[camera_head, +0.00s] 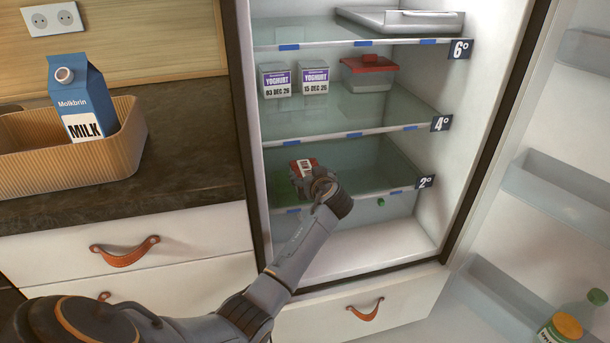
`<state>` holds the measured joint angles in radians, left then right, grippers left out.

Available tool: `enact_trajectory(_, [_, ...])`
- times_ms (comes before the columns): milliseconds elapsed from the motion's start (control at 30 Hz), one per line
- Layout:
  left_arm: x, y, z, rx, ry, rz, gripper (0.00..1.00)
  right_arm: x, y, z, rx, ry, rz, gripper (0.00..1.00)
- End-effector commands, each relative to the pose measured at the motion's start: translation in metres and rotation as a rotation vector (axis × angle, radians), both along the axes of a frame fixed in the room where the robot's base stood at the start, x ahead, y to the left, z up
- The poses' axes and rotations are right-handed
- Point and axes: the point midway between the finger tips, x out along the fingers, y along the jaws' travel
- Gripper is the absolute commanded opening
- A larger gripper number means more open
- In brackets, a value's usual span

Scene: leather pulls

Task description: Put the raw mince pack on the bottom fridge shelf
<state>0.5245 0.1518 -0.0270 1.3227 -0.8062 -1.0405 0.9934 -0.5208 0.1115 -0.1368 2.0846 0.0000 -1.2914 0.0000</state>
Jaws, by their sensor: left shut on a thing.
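The raw mince pack (302,166), a small red pack with a white label, is at the lowest glass shelf (372,180), marked 2°. My left gripper (316,177) reaches into the open fridge and is shut on the pack. The gripper hides the pack's lower right part. I cannot tell whether the pack touches the shelf or is held just above it. My right gripper is not in view.
Two yoghurt pots (275,80) and a red-lidded container (369,74) stand on the 4° shelf above. A grey tray (400,20) lies on the top shelf. The open fridge door (555,150) is at right. A milk carton (84,98) stands in a basket (60,165) on the counter.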

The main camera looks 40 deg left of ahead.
Motion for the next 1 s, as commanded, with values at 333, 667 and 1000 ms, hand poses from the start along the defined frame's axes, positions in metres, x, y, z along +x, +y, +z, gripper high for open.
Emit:
enact_trajectory(333, [-0.0005, -0.0016, -0.0001, 0.002, -0.002, 0.002, 0.22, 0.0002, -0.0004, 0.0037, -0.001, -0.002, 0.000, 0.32])
enact_trajectory(667, [-0.0009, -0.0015, -0.0026, 0.000, 0.001, 0.003, 1.00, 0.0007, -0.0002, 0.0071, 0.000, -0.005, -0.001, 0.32])
enact_trajectory(1000, [-0.0008, -0.0013, -0.0007, 0.001, 0.001, 0.003, 1.00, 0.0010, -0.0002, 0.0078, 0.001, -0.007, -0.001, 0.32])
